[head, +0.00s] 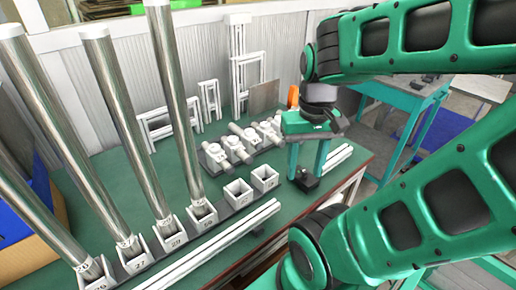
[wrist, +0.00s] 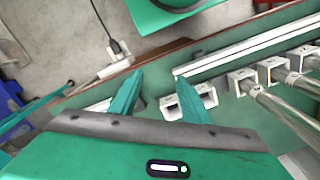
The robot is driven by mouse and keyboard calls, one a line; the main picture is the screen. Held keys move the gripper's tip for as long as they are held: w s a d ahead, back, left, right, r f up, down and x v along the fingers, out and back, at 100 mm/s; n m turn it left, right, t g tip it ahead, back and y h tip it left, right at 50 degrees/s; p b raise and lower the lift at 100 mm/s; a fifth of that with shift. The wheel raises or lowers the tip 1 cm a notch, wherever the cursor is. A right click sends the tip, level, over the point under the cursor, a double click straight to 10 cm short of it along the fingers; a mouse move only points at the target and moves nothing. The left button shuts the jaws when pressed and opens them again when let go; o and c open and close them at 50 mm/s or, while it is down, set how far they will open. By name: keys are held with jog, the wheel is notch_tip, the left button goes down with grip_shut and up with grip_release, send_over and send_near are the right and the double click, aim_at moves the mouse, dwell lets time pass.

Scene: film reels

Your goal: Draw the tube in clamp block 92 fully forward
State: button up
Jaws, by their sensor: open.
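In the head view, tall shiny metal tubes stand tilted in a row of numbered white clamp blocks along the green table. The blocks' labels are small; I cannot read a sure 92 on any of them. The tube nearest my gripper (head: 175,90) stands in a clamp block (head: 202,214). Two clamp blocks to its right (head: 238,193) (head: 265,178) look empty. My gripper (head: 307,174) is open and empty above the table, right of the row. In the wrist view its green fingers (wrist: 160,75) are apart, with the empty blocks (wrist: 172,106) just beyond and tubes at right.
White rails (head: 225,243) lie along the table front, before the blocks. Several small white fittings (head: 240,145) sit behind. White frames (head: 208,98) lean on the back wall. A second green table (head: 410,90) stands right. The floor between is grey.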

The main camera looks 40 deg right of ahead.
jog(key=w+d+f+n+t, duration=0.1)
jog(key=w+d+n+t, duration=0.2)
jog(key=w, duration=0.8)
jog(key=n+t, duration=0.2)
jog(key=n, duration=0.1)
send_near(259, 144)
jog(key=x, duration=0.9)
jog(key=shift+w+f, duration=0.15)
jog(key=shift+w, duration=0.1)
grip_shut()
